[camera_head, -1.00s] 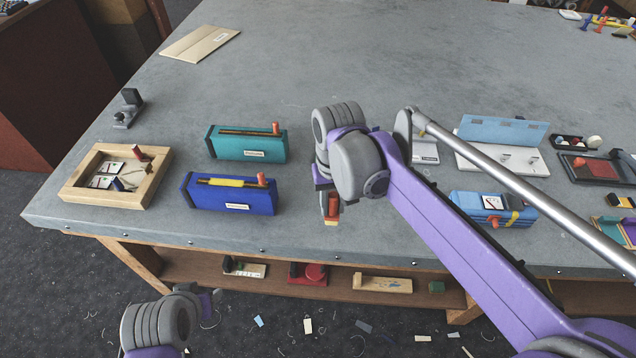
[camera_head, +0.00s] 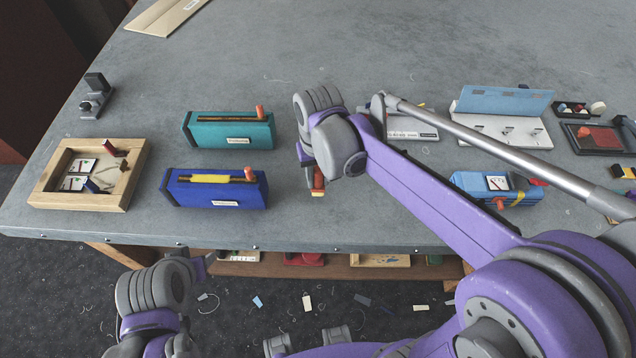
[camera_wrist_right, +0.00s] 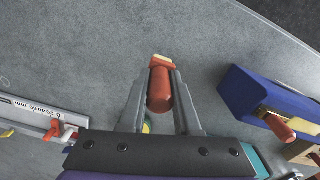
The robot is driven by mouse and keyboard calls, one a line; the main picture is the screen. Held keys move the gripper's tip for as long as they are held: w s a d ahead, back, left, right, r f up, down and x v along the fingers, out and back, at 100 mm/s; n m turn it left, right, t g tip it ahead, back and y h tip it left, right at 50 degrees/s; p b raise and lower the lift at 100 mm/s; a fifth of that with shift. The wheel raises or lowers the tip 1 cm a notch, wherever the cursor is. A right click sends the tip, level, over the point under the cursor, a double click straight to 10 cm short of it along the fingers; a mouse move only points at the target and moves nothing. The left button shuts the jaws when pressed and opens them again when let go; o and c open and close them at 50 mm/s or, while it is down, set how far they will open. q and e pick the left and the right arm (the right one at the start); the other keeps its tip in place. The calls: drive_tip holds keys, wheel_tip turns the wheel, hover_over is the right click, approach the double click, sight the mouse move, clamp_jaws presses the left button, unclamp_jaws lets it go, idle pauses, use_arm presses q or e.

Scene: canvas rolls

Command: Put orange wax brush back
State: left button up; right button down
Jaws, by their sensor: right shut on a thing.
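An orange wax brush (camera_head: 318,179) with a pale cream tip is between the fingers of my right gripper (camera_head: 312,178), above the grey table. In the right wrist view the brush (camera_wrist_right: 160,88) lies between the two grey fingers, shut on it, with the cream end outward. A teal box (camera_head: 229,130) and a blue box (camera_head: 215,190) stand left of this gripper, each with an orange-red peg at its right end. The blue box has a yellow strip on top. My left gripper (camera_head: 204,264) is low, in front of the table edge; its fingers are too unclear to judge.
A wooden tray (camera_head: 36,192) with cards and pegs lies at the left. A light blue box (camera_head: 475,184), a white stand (camera_head: 485,128) and a dark tray (camera_head: 590,142) are at the right. The grey table (camera_head: 290,55) is clear behind the boxes.

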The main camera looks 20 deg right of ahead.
sight(318, 184)
drive_tip(key=shift+f, duration=1.5)
drive_tip(key=shift+f, duration=0.2)
drive_tip(key=c, duration=0.6)
unclamp_jaws()
drive_tip(key=shift+r, duration=0.1)
